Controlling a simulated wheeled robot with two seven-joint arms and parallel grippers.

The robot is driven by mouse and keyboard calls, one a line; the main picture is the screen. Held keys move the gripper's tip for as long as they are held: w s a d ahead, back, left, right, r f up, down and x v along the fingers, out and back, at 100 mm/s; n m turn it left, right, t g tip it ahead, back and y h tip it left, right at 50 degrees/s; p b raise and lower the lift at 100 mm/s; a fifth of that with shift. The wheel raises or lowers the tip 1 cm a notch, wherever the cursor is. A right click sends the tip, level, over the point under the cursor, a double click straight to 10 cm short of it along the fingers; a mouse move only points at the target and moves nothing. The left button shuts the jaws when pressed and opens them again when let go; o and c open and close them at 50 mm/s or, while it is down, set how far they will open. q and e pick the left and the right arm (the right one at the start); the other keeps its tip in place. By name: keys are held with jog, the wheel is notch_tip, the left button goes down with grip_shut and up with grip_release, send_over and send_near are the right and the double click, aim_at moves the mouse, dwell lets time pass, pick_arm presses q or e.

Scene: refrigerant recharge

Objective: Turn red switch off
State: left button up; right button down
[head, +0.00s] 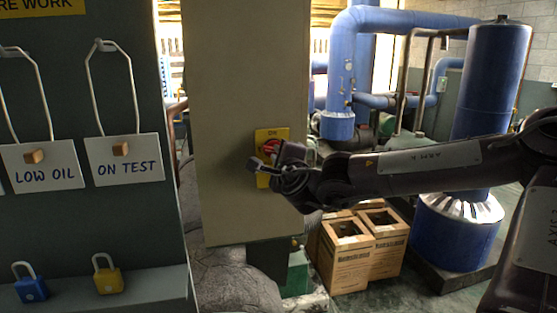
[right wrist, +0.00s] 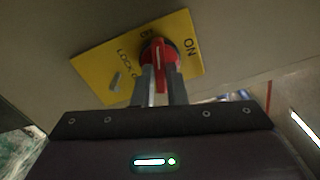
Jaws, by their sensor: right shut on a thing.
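The red switch (right wrist: 159,58) is a rotary knob on a yellow plate (right wrist: 108,64) with "ON" and "LOCK" lettering. In the head view the yellow plate (head: 263,134) is on the front of a beige cabinet, and the red switch (head: 271,146) is partly hidden by my right gripper. My right gripper (right wrist: 160,85) is shut on the red switch, with one finger on each side of its handle. In the right wrist view the handle lies between the fingers, roughly in line with them. My left gripper is out of view.
A dark board at the left holds hanging tags reading "LOW OIL" (head: 42,165) and "ON TEST" (head: 124,159). A blue padlock (head: 31,286) and a yellow padlock (head: 108,278) are on its ledge.

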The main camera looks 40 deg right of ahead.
jog(key=shift+n+b, duration=1.1)
jog(key=shift+b, duration=0.1)
jog(key=c, duration=1.5)
grip_release()
jog(key=shift+a+r, duration=0.1)
jog(key=shift+c, duration=0.2)
jog(key=shift+s, duration=0.1)
jog(key=v, duration=0.9)
